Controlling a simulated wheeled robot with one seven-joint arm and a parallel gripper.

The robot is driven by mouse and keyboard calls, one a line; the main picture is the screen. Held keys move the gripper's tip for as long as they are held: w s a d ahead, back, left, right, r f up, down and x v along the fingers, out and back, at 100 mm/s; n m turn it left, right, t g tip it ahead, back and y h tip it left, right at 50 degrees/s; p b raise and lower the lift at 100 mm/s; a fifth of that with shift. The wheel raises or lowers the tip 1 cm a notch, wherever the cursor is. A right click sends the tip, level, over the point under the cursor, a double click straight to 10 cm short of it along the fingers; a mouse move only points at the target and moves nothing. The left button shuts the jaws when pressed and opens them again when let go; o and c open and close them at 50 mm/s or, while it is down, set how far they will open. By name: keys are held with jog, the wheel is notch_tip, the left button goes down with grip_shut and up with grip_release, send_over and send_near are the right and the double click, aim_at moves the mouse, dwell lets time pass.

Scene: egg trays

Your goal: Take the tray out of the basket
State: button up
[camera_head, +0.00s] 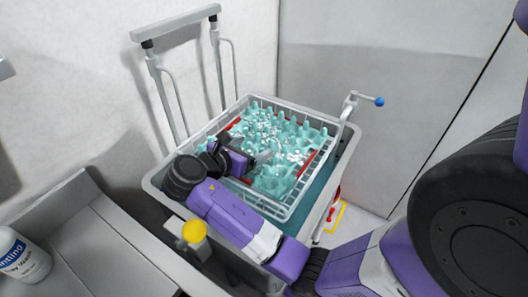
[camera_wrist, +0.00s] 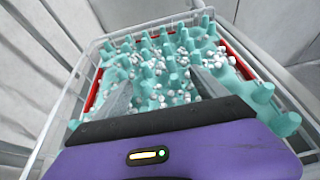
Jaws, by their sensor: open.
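A teal egg tray (camera_head: 272,178) with several small white pieces on it lies inside the white wire basket (camera_head: 290,211). The basket sits in the grey cart. In the wrist view the teal tray (camera_wrist: 150,72) fills the middle, with the basket's wire rim (camera_wrist: 62,112) around it. Red strips show along the tray's sides. My gripper (camera_head: 262,158) is over the near left part of the tray. Its two grey fingers (camera_wrist: 160,93) are apart with nothing clearly held between them. The fingertips point down at the tray; whether they touch it I cannot tell.
The grey cart (camera_head: 344,165) has a tall handle (camera_head: 178,24) at the back left and a blue-knobbed lever (camera_head: 379,101) at the right. A grey counter (camera_head: 95,240) with a white bottle (camera_head: 22,257) is at the left. Walls stand close behind.

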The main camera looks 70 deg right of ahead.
aim_at(265, 146)
jog(key=shift+r+x, duration=0.2)
jog(key=shift+x, duration=3.6)
jog(key=shift+w+d, duration=0.1)
jog(key=shift+c, duration=0.2)
jog(key=c, duration=1.4)
jog(key=shift+c, duration=0.7)
jog(key=shift+r, duration=0.15)
